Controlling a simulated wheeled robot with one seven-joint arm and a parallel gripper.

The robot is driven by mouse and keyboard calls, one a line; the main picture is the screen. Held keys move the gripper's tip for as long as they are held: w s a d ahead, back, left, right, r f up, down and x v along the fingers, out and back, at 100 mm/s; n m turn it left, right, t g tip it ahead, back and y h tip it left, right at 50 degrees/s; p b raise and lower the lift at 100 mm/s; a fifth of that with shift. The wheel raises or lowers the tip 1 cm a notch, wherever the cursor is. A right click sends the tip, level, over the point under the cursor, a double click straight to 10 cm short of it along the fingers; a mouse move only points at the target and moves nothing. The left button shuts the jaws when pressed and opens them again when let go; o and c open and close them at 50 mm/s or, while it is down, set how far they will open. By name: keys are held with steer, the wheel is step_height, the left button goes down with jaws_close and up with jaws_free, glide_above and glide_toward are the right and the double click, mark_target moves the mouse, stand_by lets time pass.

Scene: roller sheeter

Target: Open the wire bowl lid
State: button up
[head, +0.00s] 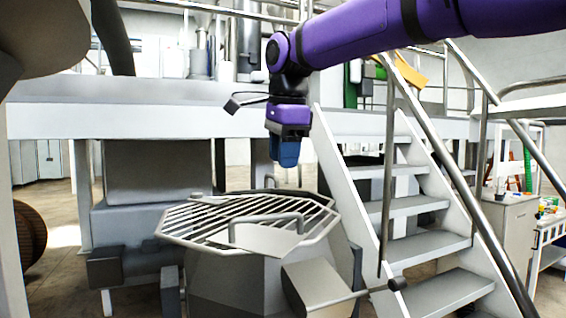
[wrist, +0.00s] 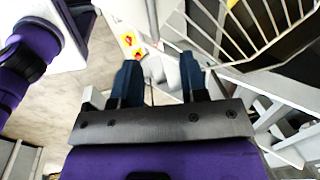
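The wire bowl lid (head: 190,219) is a grey, many-sided grille of parallel bars lying across the top of the grey bowl (head: 240,289). A bent handle bar (head: 266,217) rises near its front, beside a flat plate. In the wrist view, part of the wire grille (wrist: 262,35) shows at the upper right. My gripper (head: 286,163) hangs above the lid in the head view, pointing down and apart from it. In the wrist view its two blue fingers (wrist: 160,72) stand apart with nothing held between them.
A white staircase (head: 405,207) with metal handrails stands close to the right of the bowl. A grey platform (head: 130,122) runs behind it. A grey box with a lever (head: 322,286) sits at the bowl's front right. A cabinet (head: 505,228) stands far right.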

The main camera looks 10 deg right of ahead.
steer(key=shift+s+r, duration=0.15)
steer(key=shift+r, duration=0.55)
